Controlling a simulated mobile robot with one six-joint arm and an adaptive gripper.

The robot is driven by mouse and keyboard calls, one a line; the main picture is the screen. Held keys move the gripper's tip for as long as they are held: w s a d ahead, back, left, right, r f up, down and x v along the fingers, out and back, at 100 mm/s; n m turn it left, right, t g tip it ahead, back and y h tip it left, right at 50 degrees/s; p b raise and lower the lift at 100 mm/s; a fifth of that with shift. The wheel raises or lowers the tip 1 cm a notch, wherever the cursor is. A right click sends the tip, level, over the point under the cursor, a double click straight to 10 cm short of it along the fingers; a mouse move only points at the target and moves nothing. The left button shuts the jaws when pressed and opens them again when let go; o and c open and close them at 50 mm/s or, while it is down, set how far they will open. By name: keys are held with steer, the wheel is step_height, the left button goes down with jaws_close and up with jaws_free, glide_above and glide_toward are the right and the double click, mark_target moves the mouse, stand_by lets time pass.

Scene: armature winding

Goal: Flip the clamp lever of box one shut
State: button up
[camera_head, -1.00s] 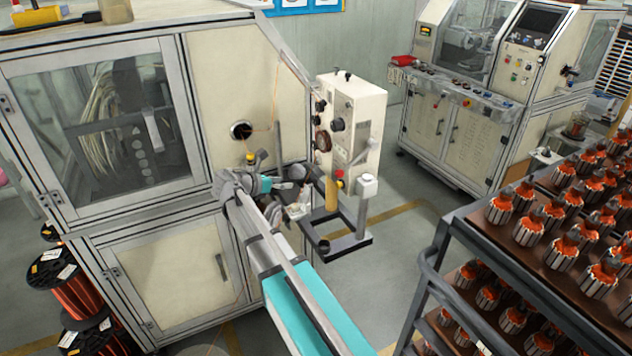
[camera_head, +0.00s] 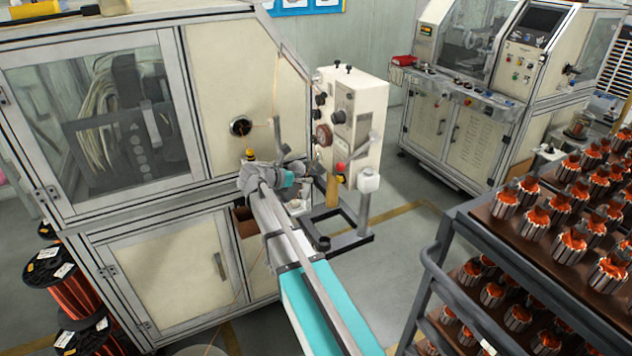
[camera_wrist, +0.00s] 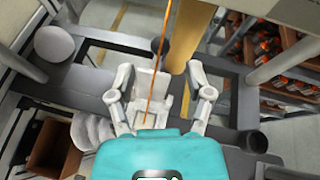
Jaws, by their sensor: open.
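The cream control box (camera_head: 352,125) with dark knobs stands on the right side of the left winding machine. I cannot tell which part is box one's clamp lever. A grey lever-like bar (camera_head: 278,135) rises behind my arm's end in the head view. In the wrist view my gripper (camera_wrist: 160,97) is open, one finger on each side of a pale block (camera_wrist: 152,88). A copper wire (camera_wrist: 159,60) runs down between the fingers to this block. I cannot tell whether the fingers touch the block. In the head view my wrist largely hides the fingers.
A dark frame (camera_head: 345,240) stands below the control box. A small brown box (camera_head: 243,222) sits left of my arm. The rack (camera_head: 470,235) of armatures is close on the right. Open floor (camera_head: 405,260) lies between rack and machine.

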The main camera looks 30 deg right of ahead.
mark_target(316, 176)
steer(key=shift+b+x, duration=0.85)
steer(key=shift+x, duration=2.05)
jaws_close()
